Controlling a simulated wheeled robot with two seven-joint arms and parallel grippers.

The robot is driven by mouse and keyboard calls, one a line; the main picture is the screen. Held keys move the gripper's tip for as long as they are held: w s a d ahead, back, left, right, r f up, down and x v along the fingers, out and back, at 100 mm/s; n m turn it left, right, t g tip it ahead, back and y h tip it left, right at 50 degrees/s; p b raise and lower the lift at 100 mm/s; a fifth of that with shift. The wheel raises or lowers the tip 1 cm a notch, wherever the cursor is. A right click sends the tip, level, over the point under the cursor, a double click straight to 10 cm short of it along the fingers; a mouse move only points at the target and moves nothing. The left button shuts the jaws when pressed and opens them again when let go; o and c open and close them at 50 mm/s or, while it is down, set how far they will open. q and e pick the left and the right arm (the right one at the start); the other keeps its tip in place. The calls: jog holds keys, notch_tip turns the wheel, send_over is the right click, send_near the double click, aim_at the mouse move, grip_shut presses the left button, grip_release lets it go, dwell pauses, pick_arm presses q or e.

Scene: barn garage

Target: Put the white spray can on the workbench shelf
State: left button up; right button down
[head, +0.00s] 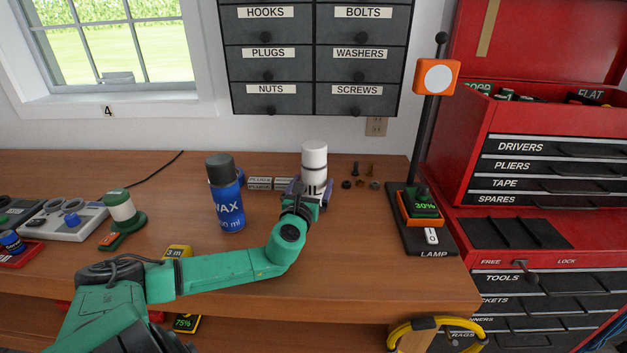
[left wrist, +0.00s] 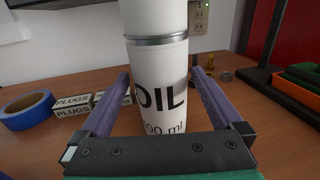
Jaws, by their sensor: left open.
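The white spray can (head: 314,160) stands upright on the workbench top (head: 330,270), in front of the wall. In the left wrist view the can (left wrist: 158,70) shows the label OIL and 500 ml; its top is cut off. My left gripper (head: 309,190) is open, with one purple-grey finger on each side of the can's body. A lower wooden shelf (head: 270,334) of the workbench shows below the top's front edge, partly hidden by my left arm. My right gripper is not in view.
A blue WAX can (head: 226,200) stands left of the gripper. PLUGS boxes (left wrist: 75,105) and blue tape (left wrist: 28,110) lie behind it. Small hardware (head: 360,182) and a lamp (head: 424,215) are to the right. A yellow coil (head: 435,325) hangs at the bench's front right.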

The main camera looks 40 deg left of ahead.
pick_arm(q)
jog(key=x, duration=0.4)
jog(key=shift+w+p, duration=0.15)
jog(key=shift+p, duration=0.15)
jog(key=shift+w+a+f, duration=0.15)
jog(key=shift+w+a, duration=0.1)
jog(key=shift+w, duration=0.1)
jog(key=shift+s, duration=0.1)
grip_shut()
jog(key=shift+r, duration=0.2)
